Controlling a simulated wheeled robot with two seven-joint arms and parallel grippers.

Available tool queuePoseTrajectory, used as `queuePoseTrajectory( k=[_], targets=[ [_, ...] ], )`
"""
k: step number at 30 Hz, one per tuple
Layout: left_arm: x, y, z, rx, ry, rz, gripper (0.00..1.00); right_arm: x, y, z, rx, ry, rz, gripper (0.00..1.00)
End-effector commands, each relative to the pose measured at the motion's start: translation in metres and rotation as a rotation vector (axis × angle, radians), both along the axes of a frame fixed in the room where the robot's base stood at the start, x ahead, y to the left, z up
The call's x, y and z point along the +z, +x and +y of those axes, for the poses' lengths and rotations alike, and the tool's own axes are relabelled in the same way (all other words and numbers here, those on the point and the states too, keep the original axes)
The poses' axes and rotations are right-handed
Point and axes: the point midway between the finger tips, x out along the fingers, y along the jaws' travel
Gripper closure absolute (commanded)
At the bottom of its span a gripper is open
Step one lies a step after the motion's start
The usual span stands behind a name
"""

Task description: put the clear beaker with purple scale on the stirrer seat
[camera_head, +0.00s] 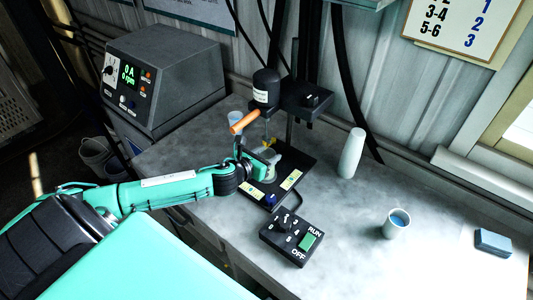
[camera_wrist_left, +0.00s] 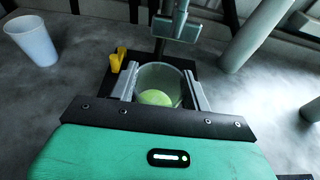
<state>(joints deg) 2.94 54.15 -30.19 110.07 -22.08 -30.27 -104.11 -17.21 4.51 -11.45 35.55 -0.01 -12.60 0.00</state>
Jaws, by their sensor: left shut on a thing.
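My left gripper (camera_wrist_left: 160,95) is shut on a clear beaker (camera_wrist_left: 154,72), with one finger on each side of it. A rounded yellow-green thing shows inside the beaker. I cannot make out any purple scale on its wall. In the head view my left gripper (camera_head: 262,160) holds the beaker over the black base plate (camera_head: 308,158) of the stirrer stand, below the motor (camera_head: 266,88). The gripper hides much of the beaker and the seat, so I cannot tell whether the beaker touches the seat. My right gripper is out of view.
A yellow clamp part (camera_wrist_left: 117,60) stands beside the beaker. A pale cup (camera_wrist_left: 33,40) is left of it. A white cylinder (camera_head: 352,153), a cup with blue inside (camera_head: 397,222) and a RUN/OFF control box (camera_head: 292,238) stand on the bench. The right bench is mostly clear.

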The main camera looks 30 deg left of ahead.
Motion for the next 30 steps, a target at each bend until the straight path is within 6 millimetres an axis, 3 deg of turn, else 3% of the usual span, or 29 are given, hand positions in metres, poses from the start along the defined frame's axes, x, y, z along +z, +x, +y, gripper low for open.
queuePoseTrajectory(
  k=[11, 12, 15, 25, 30],
  targets=[
    [-0.005, 0.0, 0.0, -0.001, 0.0, -0.002, 0.89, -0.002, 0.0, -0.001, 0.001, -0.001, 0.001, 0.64],
    [-0.004, 0.0, 0.0, -0.001, 0.0, -0.002, 0.44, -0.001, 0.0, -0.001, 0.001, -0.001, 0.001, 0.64],
    [-0.004, 0.0, 0.0, -0.001, 0.001, -0.001, 0.3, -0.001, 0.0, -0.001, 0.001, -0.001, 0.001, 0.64],
    [0.0, -0.001, 0.0, 0.0, 0.001, -0.001, 0.3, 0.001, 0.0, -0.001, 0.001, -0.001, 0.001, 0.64],
    [0.002, -0.017, 0.002, -0.001, 0.004, 0.0, 0.3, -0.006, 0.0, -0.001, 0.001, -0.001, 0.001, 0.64]
  ],
)
